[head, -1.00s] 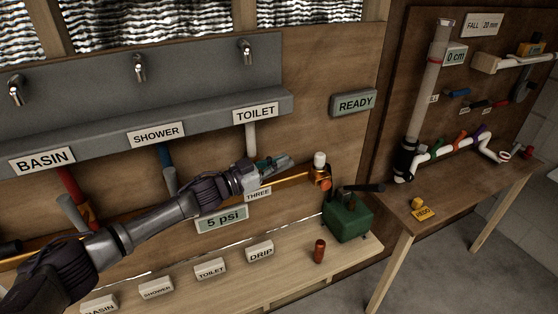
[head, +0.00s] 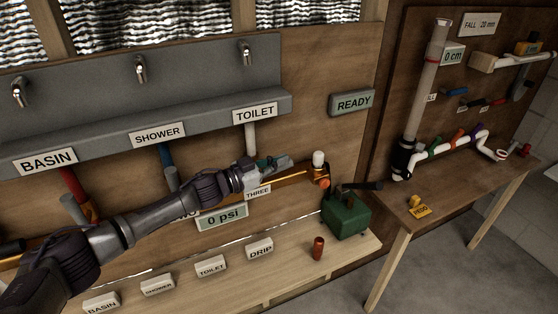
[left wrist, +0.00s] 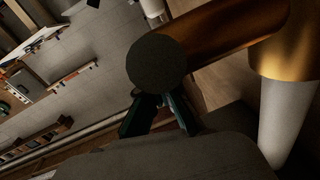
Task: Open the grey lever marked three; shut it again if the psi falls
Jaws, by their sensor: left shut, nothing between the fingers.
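The THREE label (head: 258,192) is under the copper pipe (head: 305,177) in the head view. My left gripper (head: 276,163) is just above it, in front of the pipe below the TOILET sign. Its fingers are shut and empty. In the left wrist view the fingers (left wrist: 158,100) are just below a dark grey round end (left wrist: 157,62), possibly the lever's; I cannot tell whether they touch. The grey lever at THREE is mostly hidden by my gripper in the head view, so its angle is unclear. The gauge (head: 222,218) reads 0 psi. My right gripper is not in view.
A READY sign (head: 353,103) hangs on the board. A green pump-like box (head: 346,213) and a small red-brown cylinder (head: 318,248) stand on the bench at right. Grey levers (head: 72,208) (head: 173,179) stick out left of my gripper. Signs line the bench front.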

